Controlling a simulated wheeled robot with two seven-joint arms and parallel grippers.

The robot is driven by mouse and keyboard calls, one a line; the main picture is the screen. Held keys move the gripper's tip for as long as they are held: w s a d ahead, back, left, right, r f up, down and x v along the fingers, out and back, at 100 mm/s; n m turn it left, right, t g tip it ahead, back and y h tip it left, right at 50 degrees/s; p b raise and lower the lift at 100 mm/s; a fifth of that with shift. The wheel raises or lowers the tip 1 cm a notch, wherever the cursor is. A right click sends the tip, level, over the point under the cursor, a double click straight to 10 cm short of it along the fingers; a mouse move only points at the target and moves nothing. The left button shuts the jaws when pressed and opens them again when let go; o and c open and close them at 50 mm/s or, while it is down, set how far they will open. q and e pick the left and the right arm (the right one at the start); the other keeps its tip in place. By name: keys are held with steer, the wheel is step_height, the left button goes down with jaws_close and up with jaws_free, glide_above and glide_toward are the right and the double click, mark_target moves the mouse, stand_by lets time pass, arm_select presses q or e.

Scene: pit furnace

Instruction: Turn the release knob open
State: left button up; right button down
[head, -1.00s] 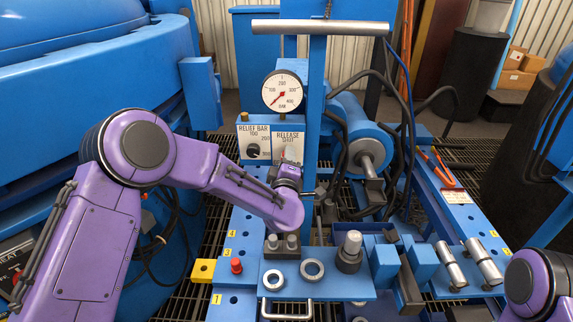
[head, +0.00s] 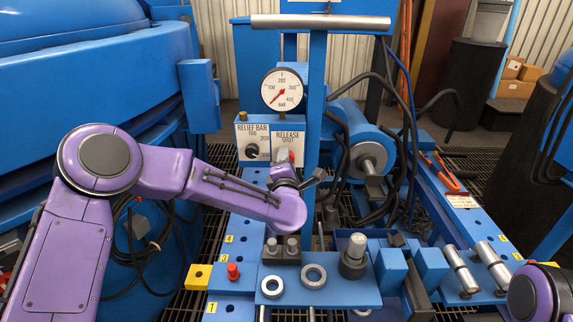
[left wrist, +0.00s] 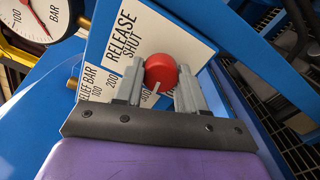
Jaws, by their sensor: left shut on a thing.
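The red release knob (left wrist: 161,72) sits between my left gripper's two fingers (left wrist: 160,90) in the left wrist view. The fingers are shut on it, one on each side. A short pale mark shows at the knob's lower edge. The white panel (left wrist: 128,42) reads RELEASE and SHUT beside the knob and stands tilted in this view. In the head view my left gripper (head: 284,173) is at the RELEASE panel (head: 289,138), and it hides most of the knob. My right gripper is outside the frames; only a purple part of that arm shows at lower right.
A pressure gauge (head: 283,90) sits above the panels. A black relief knob (head: 252,151) is left of the release panel. A blue post (head: 315,115) with a steel crossbar (head: 321,22) stands close right of my gripper. Black hoses (head: 400,140) hang further right.

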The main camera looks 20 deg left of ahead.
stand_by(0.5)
arm_select(q)
steer(key=o, duration=1.1)
steer(key=shift+c, duration=0.2)
steer(key=shift+s, duration=0.1)
steer(key=v, duration=1)
steer(key=shift+s, duration=0.2)
steer(key=shift+d, duration=0.15)
